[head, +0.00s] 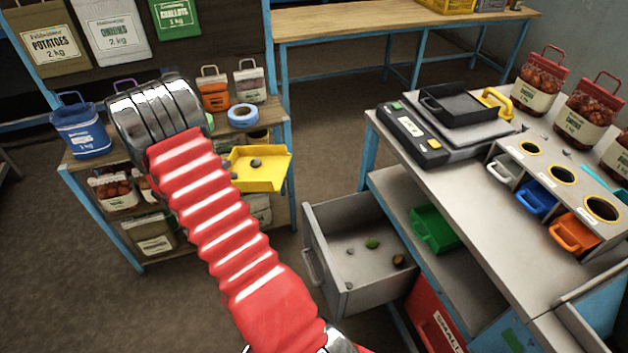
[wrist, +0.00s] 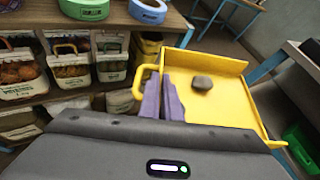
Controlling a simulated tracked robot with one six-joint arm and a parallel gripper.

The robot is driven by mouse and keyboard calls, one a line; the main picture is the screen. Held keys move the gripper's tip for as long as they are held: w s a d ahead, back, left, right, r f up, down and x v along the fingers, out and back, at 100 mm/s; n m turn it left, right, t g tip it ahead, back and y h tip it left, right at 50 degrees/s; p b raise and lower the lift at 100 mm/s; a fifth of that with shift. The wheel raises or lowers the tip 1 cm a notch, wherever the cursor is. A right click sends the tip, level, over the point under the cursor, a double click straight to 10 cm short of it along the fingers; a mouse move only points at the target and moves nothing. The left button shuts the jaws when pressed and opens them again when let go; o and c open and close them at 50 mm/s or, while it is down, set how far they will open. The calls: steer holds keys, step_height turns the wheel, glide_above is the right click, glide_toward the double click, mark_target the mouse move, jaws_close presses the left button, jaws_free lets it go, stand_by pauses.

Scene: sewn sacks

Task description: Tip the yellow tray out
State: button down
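The yellow tray (head: 262,178) is off any surface, at the right side of the wooden shelf in the head view.
An open grey bin (head: 345,292) with several bits of debris stands low, right of the tray. A workbench (head: 480,190) carries a scale (head: 425,140) and a black tray (head: 455,105). The shelf (head: 275,130) holds sacks and a blue tape roll (head: 243,116). Floor (head: 330,130) is clear between.

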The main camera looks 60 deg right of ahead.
steer(key=s+d+f+m+g, duration=0.3)
steer(key=s+d+f+g, duration=0.1)
steer(key=s+d+f, duration=0.3)
steer(key=s+d+f+m+g+y, duration=0.1)
steer(key=s+d+f+m+g, duration=0.3)
steer(key=s+d+f, duration=0.3)
steer(key=s+d, duration=0.5)
steer(key=s, duration=0.4)
steer(key=shift+m+g+y, duration=0.3)
steer(key=shift+s, duration=0.15)
steer(key=s+a+r+m+t+h, duration=0.2)
steer(key=s+a+r+m+t, duration=0.1)
steer(key=s, duration=0.6)
steer(key=s+a+r+m+t+h, duration=0.3)
steer(key=s+a+r+m+t, duration=0.1)
steer(key=s+r+m, duration=0.4)
steer(key=shift+s+a+r+h, duration=0.3)
steer(key=shift+s+a+r, duration=0.4)
steer(key=shift+r, duration=0.3)
